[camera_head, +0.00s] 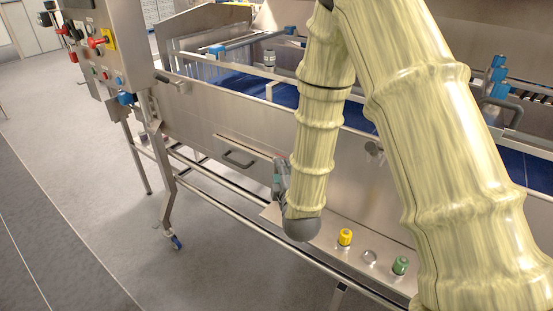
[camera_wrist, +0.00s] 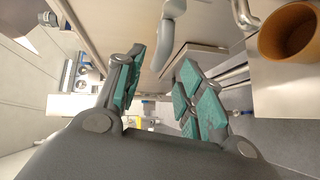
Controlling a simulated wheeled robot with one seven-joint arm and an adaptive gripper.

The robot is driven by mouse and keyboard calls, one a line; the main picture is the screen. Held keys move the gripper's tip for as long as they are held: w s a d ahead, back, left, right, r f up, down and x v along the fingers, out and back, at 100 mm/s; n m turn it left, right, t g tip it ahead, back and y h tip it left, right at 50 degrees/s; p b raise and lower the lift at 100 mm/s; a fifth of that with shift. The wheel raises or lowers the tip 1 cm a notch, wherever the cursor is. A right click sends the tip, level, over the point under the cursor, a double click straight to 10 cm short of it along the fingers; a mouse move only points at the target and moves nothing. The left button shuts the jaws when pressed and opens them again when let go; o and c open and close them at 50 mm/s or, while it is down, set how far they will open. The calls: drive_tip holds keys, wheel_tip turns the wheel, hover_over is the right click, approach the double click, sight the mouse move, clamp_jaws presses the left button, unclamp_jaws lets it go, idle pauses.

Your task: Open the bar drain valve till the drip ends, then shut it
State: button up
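My gripper (camera_head: 279,178) hangs beside the conveyor's steel side, just right of a grey bar handle (camera_head: 238,160) on a flat panel. In the wrist view my gripper (camera_wrist: 162,66) is open, with its teal finger pads apart. A curved grey handle (camera_wrist: 168,38) shows beyond the fingertips, in line with the gap; I cannot tell whether it touches. A brown round cup-like thing (camera_wrist: 290,30) is at the upper right, beside a bent metal pipe (camera_wrist: 243,14). I cannot make out a drip, nor tell surely which part is the drain valve.
A low steel shelf holds a yellow knob (camera_head: 345,237), a steel one (camera_head: 370,257) and a green one (camera_head: 400,265). A control box (camera_head: 105,60) with red buttons stands at the left. Frame rails (camera_head: 225,180) run below the conveyor. The floor (camera_head: 90,180) at left is clear.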

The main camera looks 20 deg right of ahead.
drive_tip(key=w, duration=0.2)
drive_tip(key=w+p, duration=0.1)
drive_tip(key=w, duration=0.1)
drive_tip(key=w+p, duration=0.1)
drive_tip(key=w, duration=0.1)
drive_tip(key=shift+w+d+f, duration=0.2)
drive_tip(key=shift+d+f, duration=0.15)
clamp_jaws()
drive_tip(key=shift+d, duration=0.1)
